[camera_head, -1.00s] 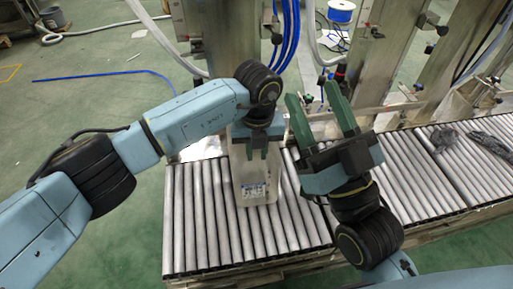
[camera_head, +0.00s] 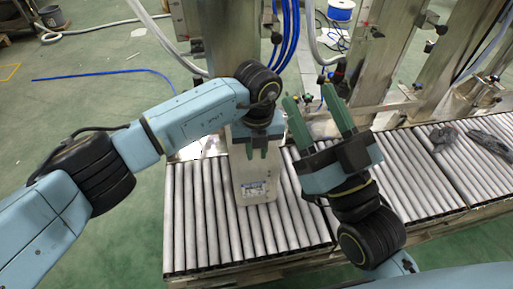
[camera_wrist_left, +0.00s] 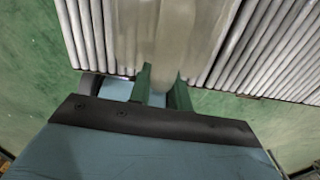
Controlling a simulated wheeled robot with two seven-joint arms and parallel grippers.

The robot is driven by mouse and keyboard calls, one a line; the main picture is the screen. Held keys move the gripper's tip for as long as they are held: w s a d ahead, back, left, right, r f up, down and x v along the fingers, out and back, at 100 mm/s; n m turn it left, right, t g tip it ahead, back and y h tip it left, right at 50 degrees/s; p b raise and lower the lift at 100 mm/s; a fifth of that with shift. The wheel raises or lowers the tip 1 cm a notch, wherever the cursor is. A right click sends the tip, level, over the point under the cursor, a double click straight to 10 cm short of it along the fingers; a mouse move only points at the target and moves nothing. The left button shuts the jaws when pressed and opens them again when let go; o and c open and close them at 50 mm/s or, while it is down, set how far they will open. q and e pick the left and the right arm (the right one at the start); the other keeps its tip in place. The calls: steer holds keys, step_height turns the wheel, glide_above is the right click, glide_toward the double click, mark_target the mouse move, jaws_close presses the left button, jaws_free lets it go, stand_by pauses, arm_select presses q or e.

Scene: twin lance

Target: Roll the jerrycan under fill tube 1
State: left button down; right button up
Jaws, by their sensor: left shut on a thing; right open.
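The jerrycan (camera_head: 254,179) is a pale translucent container with a label low on its front. It stands upright on the roller conveyor (camera_head: 205,215), and its top is partly hidden by my left arm. My left gripper (camera_head: 257,150) is shut on its upper part. The left wrist view shows the pale jerrycan body (camera_wrist_left: 185,32) beyond the two green fingers (camera_wrist_left: 160,92), above the rollers. My right gripper (camera_head: 308,100) is open and empty, to the right of the jerrycan, its green fingers pointing up and away. Which tube is fill tube 1 cannot be told.
Metal filling-machine columns (camera_head: 232,40) and blue hoses (camera_head: 289,35) stand behind the conveyor. Dark crumpled things (camera_head: 489,142) lie on the rollers at the right. The rollers in front and left of the jerrycan are bare.

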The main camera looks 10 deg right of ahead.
arm_select(q)
steer(key=c, duration=1.2)
jaws_free()
steer(key=shift+r, duration=0.2)
steer(key=shift+r+p, duration=0.3)
steer(key=shift+r, duration=0.05)
step_height(320, 180, up, 6)
steer(key=shift+p, duration=1.2)
step_height(320, 180, up, 6)
steer(key=p, duration=0.2)
arm_select(e)
steer(key=s+d+f+g+h, duration=0.1)
steer(key=d+f+g+h, duration=0.1)
steer(key=f+g, duration=0.4)
steer(key=s+d+f+g+h, duration=0.1)
steer(key=f+g+h, duration=0.1)
steer(key=f+g, duration=0.4)
steer(key=shift+d+f+m+g+h, duration=0.3)
steer(key=shift+d+f+h, duration=0.1)
steer(key=shift+f, duration=2.25)
